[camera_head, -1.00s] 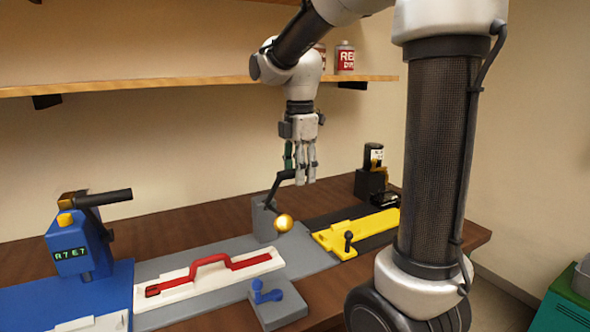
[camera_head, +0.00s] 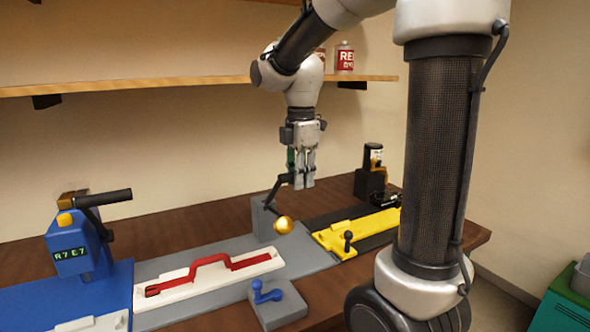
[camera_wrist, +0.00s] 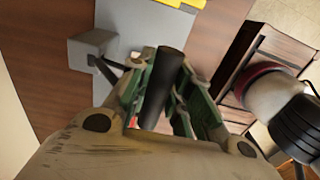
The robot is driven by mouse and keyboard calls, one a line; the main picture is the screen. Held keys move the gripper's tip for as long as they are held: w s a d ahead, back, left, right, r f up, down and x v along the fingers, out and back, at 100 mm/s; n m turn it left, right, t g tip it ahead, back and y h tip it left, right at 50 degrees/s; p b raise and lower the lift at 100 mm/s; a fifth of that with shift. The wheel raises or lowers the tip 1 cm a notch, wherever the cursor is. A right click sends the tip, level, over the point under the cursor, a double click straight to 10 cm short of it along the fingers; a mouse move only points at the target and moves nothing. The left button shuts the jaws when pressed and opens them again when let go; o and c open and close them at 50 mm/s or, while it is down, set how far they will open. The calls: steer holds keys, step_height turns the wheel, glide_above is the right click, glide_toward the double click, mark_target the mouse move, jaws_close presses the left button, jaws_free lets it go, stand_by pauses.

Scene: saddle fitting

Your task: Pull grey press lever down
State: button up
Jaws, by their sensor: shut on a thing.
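The grey press is a grey block (camera_head: 264,216) at the back of the grey bench base. A thin dark lever (camera_head: 275,192) slants up from it to my gripper (camera_head: 303,184). A gold ball (camera_head: 283,225) shows just in front of the block. In the wrist view the lever's black round handle (camera_wrist: 163,85) lies between the green-padded fingers of my gripper (camera_wrist: 160,95), which are shut on it. The grey block (camera_wrist: 90,48) shows at upper left there, with the dark arm running toward the handle. In the head view the fingers hide most of the handle.
A white plate with a red handle (camera_head: 210,262) lies on the grey base. A blue press (camera_head: 72,248) with a black lever stands at left. A yellow fixture (camera_head: 355,230) and a small black device (camera_head: 370,183) are at right. A shelf (camera_head: 180,86) runs behind my arm.

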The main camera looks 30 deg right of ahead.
steer(key=shift+s+f, duration=0.25)
steer(key=shift+s, duration=0.05)
steer(key=s+f, duration=0.5)
steer(key=f, duration=0.5)
stand_by(1.8)
stand_by(0.3)
steer(key=o, duration=0.8)
steer(key=shift+r, duration=0.1)
steer(key=shift+w, duration=0.1)
